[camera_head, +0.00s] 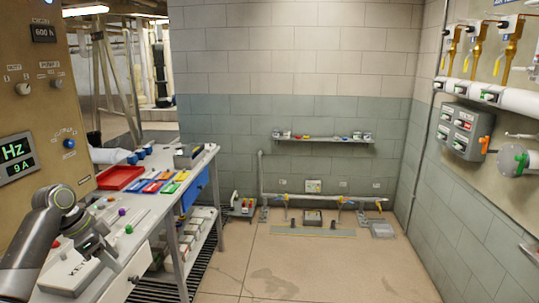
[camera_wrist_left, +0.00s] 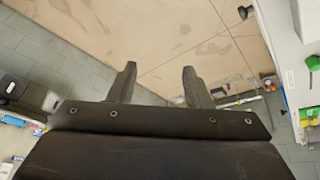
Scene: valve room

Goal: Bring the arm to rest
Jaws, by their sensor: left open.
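My left arm (camera_head: 62,200) comes in from the lower left in the head view and bends at a grey joint. My left gripper (camera_head: 108,248) is low over the workbench's near end, small and partly hidden by the arm. In the left wrist view, the two dark fingers of my left gripper (camera_wrist_left: 158,84) stand apart with nothing between them. Bare floor shows beyond them. My right gripper is in neither view.
The workbench (camera_head: 193,160) holds a red tray (camera_head: 119,178), several coloured bins and small parts. A control panel (camera_head: 30,110) stands at the left. Pipes and valves line the right wall. The floor (camera_head: 310,265) in the middle is open.

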